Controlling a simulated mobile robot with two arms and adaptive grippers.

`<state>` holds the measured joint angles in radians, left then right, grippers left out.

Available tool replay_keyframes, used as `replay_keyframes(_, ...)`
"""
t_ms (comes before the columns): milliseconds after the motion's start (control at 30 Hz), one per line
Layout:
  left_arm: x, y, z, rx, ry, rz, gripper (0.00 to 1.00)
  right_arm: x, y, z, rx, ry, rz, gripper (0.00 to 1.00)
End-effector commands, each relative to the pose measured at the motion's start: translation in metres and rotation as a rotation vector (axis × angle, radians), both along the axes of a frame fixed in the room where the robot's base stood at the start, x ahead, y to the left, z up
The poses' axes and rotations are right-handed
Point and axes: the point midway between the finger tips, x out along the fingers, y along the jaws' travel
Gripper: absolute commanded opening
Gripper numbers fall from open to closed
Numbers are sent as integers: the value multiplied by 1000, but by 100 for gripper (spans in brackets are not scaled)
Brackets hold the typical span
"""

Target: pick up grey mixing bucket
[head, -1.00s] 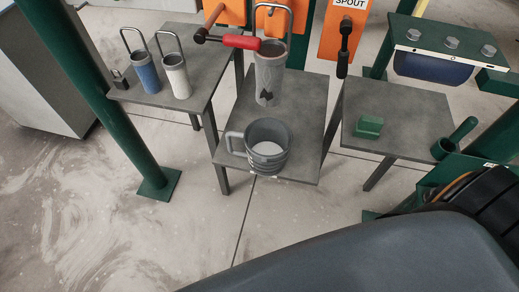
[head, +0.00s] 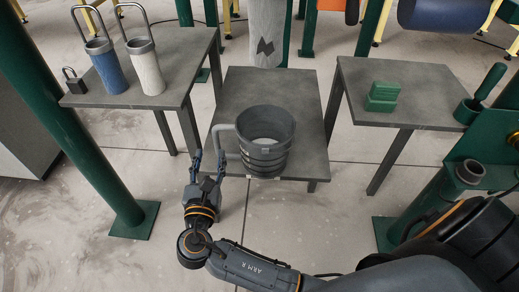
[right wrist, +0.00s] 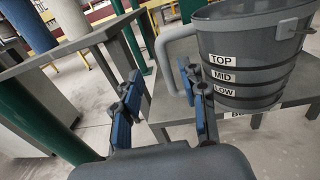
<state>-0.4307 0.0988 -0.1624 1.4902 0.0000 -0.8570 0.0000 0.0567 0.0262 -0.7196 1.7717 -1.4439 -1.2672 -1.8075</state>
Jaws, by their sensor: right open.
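The grey mixing bucket (head: 266,143) stands upright on the front part of the middle grey table (head: 245,84). Its handle sticks out to the left, and something pale shows inside it. In the right wrist view the bucket (right wrist: 265,62) carries the labels TOP, MID and LOW. My right gripper (head: 208,155) is open just left of the bucket's handle (head: 222,138). In the right wrist view its blue-padded fingers (right wrist: 160,105) are apart, with the right finger close to the handle; I cannot tell whether they touch. My left gripper is not seen.
The left table (head: 150,100) holds a blue cylinder (head: 106,66), a white cylinder (head: 147,66) and a padlock (head: 74,82). A tall grey cylinder (head: 266,32) stands behind the bucket. The right table (head: 400,78) holds a green block (head: 383,96). A green post (head: 75,130) rises at the left.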

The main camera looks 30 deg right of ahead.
Motion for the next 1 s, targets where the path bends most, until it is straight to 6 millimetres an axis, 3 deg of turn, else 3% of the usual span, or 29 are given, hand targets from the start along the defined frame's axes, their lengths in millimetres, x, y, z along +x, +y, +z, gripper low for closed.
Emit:
replay_keyframes(133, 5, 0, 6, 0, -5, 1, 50, 25, -15, -1, -1, -1, 0, 42)
replay_keyframes(433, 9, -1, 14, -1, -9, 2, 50, 47, -28, -3, 0, 1, 1, 42)
replay_keyframes(700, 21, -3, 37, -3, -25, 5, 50, 80, -48, -6, 1, 2, 1, 42)
replay_keyframes(1000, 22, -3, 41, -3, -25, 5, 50, 85, -51, -6, 2, 3, 2, 42)
